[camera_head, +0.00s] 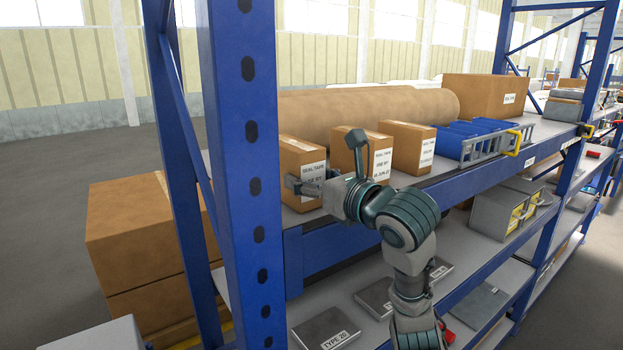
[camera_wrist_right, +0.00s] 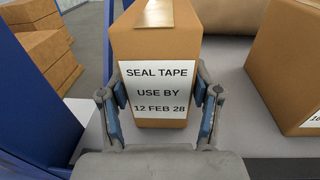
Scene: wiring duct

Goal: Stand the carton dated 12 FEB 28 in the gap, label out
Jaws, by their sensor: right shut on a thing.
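The carton dated 12 FEB 28 (camera_wrist_right: 160,50) is brown, with a white label reading SEAL TAPE, USE BY 12 FEB 28 that faces my wrist camera. In the head view this carton (camera_head: 296,154) is the leftmost of three, upright at the shelf's front by the blue post. My right gripper (camera_wrist_right: 161,108) is shut on it, a finger on each side near the label; in the head view the gripper (camera_head: 308,186) covers its lower front. I cannot tell whether its base touches the shelf. A second carton (camera_head: 369,142) and a third carton (camera_head: 411,148) stand to its right. My left gripper is not in view.
The blue rack post (camera_head: 246,200) rises close left of the held carton. A large brown roll (camera_head: 375,106) lies behind the cartons. Blue bins (camera_head: 462,138) stand to the right. Bare shelf shows between the held carton and its neighbour (camera_wrist_right: 290,70) in the wrist view.

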